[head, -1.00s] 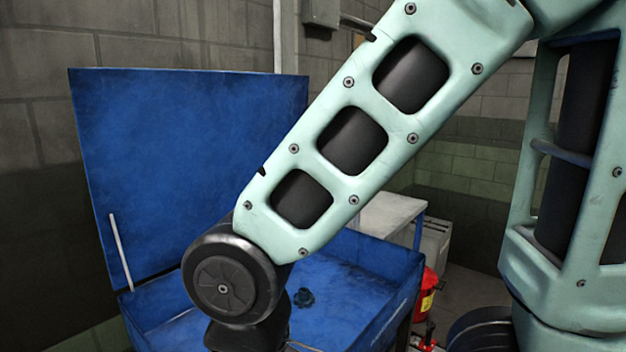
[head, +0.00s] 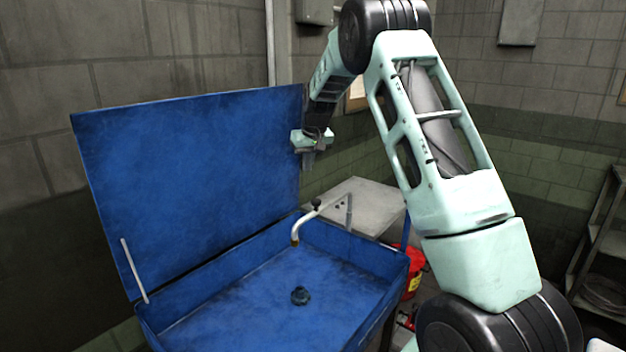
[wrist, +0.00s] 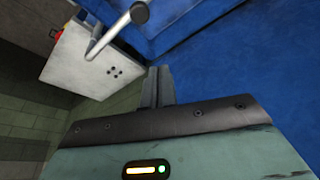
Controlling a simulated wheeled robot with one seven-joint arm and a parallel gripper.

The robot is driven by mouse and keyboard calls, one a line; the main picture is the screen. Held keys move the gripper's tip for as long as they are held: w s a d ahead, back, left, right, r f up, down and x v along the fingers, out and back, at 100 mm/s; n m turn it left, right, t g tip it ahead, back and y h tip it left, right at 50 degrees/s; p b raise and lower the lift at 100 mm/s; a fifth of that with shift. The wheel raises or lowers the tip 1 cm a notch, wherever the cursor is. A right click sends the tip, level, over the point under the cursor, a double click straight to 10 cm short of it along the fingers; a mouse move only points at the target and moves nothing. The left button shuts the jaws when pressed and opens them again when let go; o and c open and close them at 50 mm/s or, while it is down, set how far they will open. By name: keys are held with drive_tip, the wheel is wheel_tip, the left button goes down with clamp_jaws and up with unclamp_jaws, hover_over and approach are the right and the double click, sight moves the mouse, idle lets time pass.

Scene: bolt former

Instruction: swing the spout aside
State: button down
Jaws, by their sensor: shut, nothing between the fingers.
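The spout (head: 306,226) is a thin bent metal tube with a dark knob and a brass-coloured tip. It rises at the back right of the blue basin, and its tip hangs over the basin. It also shows in the wrist view at the upper left, as a pale tube (wrist: 108,38) with a round knob. My gripper (head: 308,162) is up at the right edge of the raised blue lid, above and apart from the spout. In the wrist view its fingers (wrist: 157,72) are together with nothing between them.
The blue basin (head: 230,290) has its lid (head: 190,170) standing open behind it. A small dark round part (head: 300,296) lies on its floor. A grey side shelf (head: 365,190) and a red can (head: 413,270) are to the right. Brick walls close the back.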

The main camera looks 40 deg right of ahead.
drive_tip(key=shift+d+r, duration=0.15)
drive_tip(key=shift+d, duration=0.85)
wheel_tip(320, 180, down, 10)
drive_tip(key=p, duration=0.6)
drive_tip(key=shift+s+a, duration=0.2)
drive_tip(key=shift+s, duration=0.05)
